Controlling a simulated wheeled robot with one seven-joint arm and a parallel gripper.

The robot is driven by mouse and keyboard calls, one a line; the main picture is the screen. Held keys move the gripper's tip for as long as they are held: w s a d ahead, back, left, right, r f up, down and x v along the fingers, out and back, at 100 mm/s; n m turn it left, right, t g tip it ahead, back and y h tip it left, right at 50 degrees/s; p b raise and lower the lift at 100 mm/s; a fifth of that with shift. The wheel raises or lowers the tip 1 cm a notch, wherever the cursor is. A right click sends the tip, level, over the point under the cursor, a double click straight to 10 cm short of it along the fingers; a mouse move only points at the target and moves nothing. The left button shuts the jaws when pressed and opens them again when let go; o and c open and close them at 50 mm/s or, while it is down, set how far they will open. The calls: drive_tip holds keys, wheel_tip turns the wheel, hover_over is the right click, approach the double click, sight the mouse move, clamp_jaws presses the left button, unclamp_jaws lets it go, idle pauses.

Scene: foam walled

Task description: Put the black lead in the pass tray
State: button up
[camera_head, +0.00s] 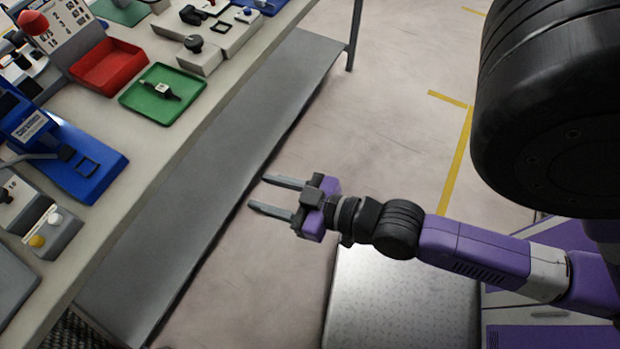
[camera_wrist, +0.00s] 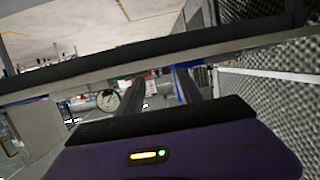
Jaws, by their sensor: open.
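My gripper (camera_head: 258,191) is open and empty in the head view, held out beside the workbench, to the right of its front edge and away from the trays. A green tray (camera_head: 140,103), which may be the pass tray, lies on the bench with a small watch-like thing with a black strap (camera_head: 168,91) in it. A thin dark piece with a black end (camera_head: 66,153), possibly the black lead, lies across the blue fixture (camera_head: 98,182) at the left; I cannot tell for sure. In the wrist view neither tray nor lead is clear.
A red tray (camera_head: 108,66) is behind the green one. Grey switch boxes (camera_head: 200,56) stand at the back, and a box with yellow and white buttons (camera_head: 50,232) at the near left. A grey lower shelf (camera_head: 215,165) runs below the bench edge. Open floor lies to the right.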

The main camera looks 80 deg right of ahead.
drive_tip(key=s+a+r+n+y, duration=0.2)
drive_tip(key=s+a+r, duration=0.3)
drive_tip(key=s, duration=0.4)
drive_tip(key=shift+a+r+y, duration=0.15)
drive_tip(key=shift+r+y, duration=0.05)
drive_tip(key=shift+y, duration=0.1)
idle(0.7)
